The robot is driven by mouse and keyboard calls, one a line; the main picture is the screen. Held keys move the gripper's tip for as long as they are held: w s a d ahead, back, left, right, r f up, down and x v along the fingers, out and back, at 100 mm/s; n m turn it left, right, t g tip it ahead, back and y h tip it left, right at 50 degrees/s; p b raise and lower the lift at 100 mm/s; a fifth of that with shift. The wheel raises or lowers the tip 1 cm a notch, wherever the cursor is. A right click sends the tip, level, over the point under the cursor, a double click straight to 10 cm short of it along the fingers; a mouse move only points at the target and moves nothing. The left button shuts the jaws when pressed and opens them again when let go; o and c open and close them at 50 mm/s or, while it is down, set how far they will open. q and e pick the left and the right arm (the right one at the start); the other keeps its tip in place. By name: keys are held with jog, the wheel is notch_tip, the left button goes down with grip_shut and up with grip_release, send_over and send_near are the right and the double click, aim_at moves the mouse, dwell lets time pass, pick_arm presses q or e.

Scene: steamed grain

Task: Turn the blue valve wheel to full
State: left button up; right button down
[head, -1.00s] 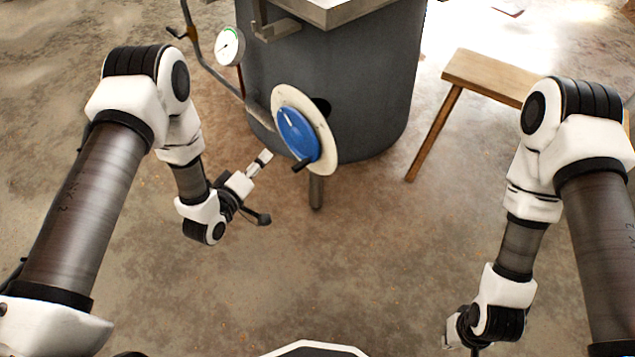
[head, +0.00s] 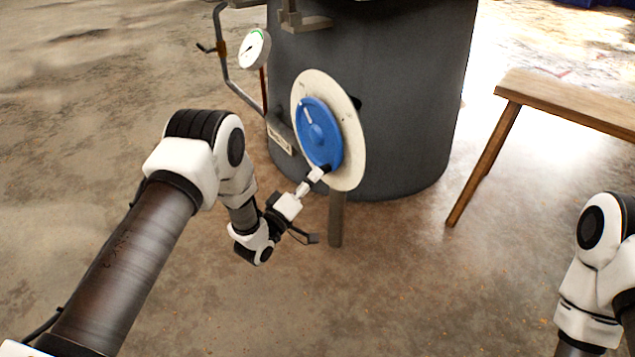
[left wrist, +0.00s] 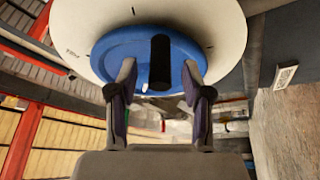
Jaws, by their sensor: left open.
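The blue valve wheel (head: 316,132) is mounted on a round cream plate (head: 350,152) at the front of a dark grey drum. A white pointer mark shows on the wheel's upper left part. My left gripper (head: 316,176) is at the wheel's lower edge. In the left wrist view, the black handle (left wrist: 160,62) of the blue wheel (left wrist: 122,48) stands between the open fingers of my left gripper (left wrist: 160,80), with a gap on each side. In the head view the fingertips partly hide this handle. My right gripper is out of view.
The grey drum (head: 410,110) stands behind the wheel. A white pressure gauge (head: 254,48) and a bent pipe (head: 224,65) are at its left. A wooden bench (head: 560,100) stands at the right. The floor in front is clear.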

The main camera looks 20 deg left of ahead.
pick_arm(q)
jog(key=shift+b+x, duration=0.35)
jog(key=shift+x, duration=1.05)
grip_shut()
